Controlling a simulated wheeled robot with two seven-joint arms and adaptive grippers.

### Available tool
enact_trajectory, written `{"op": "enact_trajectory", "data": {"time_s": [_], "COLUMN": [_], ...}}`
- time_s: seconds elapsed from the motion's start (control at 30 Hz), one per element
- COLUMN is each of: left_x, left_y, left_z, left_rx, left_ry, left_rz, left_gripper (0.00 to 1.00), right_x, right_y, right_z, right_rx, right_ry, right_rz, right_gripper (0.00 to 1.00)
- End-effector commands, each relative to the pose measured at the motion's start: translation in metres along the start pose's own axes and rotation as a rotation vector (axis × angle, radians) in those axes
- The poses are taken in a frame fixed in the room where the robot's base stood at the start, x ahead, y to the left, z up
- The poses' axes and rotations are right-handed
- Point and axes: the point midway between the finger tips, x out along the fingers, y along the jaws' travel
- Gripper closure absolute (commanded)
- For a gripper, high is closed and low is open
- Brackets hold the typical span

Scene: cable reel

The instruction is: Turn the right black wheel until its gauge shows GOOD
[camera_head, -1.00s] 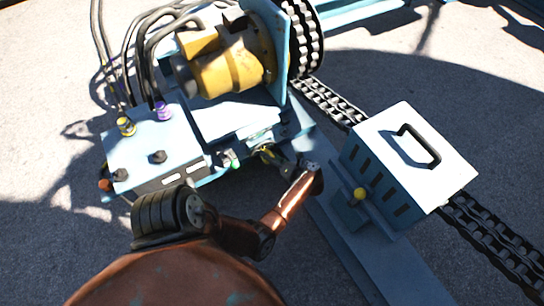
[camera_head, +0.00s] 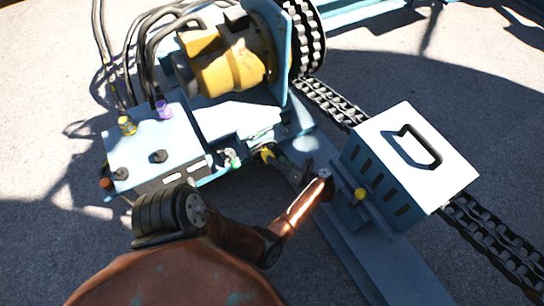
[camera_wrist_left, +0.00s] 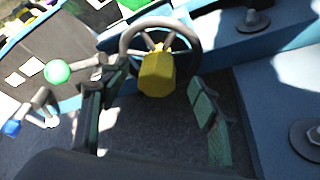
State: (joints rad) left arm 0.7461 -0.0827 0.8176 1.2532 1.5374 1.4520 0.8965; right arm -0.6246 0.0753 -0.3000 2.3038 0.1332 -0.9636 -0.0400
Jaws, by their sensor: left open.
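A black wheel with spokes and a yellow hub (camera_wrist_left: 157,73) lies ahead of my left gripper (camera_wrist_left: 153,92) in the left wrist view. The gripper is open, with one finger to each side of the yellow hub. The rim lies ahead of the fingertips; contact cannot be told. In the head view, the yellow hub (camera_head: 266,153) shows small at the blue machine's front edge. I cannot make out the gauge reading. My right gripper is not in view.
A blue control box (camera_head: 160,140) with knobs and cables stands left of the wheel. A green knob (camera_wrist_left: 57,71) is close to the left finger. A pale blue box with a handle (camera_head: 410,155) stands right of my arm. A chain (camera_head: 490,237) runs behind it.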

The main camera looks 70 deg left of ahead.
Motion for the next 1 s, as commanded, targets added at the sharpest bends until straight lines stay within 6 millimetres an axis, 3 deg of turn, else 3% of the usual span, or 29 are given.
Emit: {"op": "enact_trajectory", "data": {"time_s": [0.2, 0.4, 1.0], "left_x": [-0.045, -0.067, -0.071], "left_y": [0.000, 0.000, 0.000], "left_z": [-0.001, -0.001, 0.000], "left_rx": [0.001, 0.001, 0.001], "left_ry": [0.001, 0.001, 0.000], "left_rz": [-0.002, 0.000, 0.001], "left_gripper": [0.43, 0.43, 0.43], "right_x": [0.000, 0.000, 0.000], "right_y": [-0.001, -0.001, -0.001], "right_z": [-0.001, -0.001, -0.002], "right_rx": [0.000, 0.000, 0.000], "right_ry": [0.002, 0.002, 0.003], "right_rz": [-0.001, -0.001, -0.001], "right_gripper": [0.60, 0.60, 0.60]}}
